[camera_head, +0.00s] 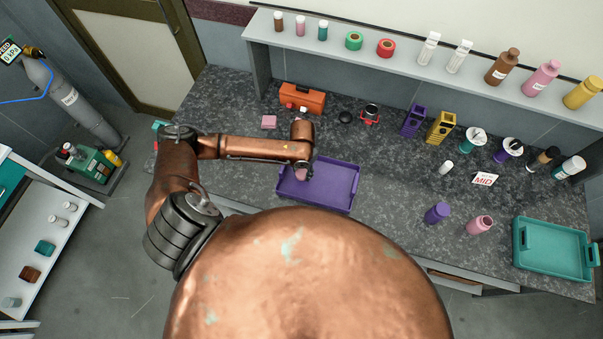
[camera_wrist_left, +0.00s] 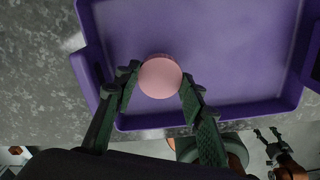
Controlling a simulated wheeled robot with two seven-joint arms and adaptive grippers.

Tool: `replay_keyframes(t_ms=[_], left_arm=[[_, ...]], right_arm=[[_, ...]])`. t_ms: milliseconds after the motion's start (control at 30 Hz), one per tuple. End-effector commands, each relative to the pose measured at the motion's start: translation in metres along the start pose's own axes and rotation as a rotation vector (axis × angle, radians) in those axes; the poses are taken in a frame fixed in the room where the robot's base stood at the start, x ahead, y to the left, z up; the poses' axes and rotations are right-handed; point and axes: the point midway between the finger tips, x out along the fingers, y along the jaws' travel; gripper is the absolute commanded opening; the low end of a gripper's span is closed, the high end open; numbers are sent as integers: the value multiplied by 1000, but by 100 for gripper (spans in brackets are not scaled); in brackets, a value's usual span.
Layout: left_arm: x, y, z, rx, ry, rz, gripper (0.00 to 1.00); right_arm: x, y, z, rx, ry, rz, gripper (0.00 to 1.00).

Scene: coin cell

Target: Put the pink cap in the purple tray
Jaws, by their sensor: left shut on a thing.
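The pink cap (camera_wrist_left: 160,77) is a round pink disc held between the two fingertips of my left gripper (camera_wrist_left: 159,80). In the head view the left gripper (camera_head: 303,171) is over the left part of the purple tray (camera_head: 340,196), with the pink cap mostly hidden beneath it. The wrist view shows the cap inside the tray's outline, near its corner (camera_wrist_left: 88,95); I cannot tell its exact height above the tray floor. My right gripper (camera_wrist_left: 268,139) shows small at the lower right of the wrist view, its fingers apart and empty.
An orange toolbox (camera_head: 302,98) and a pink block (camera_head: 269,122) lie behind the tray. A purple jar (camera_head: 437,213), a pink jar (camera_head: 481,226) and a teal tray (camera_head: 553,250) stand to the right. The counter just right of the purple tray is clear.

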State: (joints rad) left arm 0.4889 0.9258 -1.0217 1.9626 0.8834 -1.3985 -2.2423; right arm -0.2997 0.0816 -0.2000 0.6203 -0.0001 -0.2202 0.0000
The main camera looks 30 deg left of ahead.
Motion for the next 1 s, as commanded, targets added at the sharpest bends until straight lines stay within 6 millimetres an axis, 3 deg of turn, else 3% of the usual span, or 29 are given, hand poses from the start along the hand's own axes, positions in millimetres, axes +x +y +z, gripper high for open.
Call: replay_keyframes(t_ms=[333, 733, 767, 1000], left_arm=[[35, 6, 3, -1, 1, 0, 26], [41, 6, 3, 0, 0, 1, 26], [41, 6, 3, 0, 0, 1, 39], [40, 6, 3, 0, 0, 1, 55]], right_arm=[[-5, 0, 0, 0, 0, 0, 60], [-4, -1, 0, 1, 0, -1, 60], [-4, -1, 0, 1, 0, -1, 60], [-4, -3, -1, 2, 1, -3, 60]])
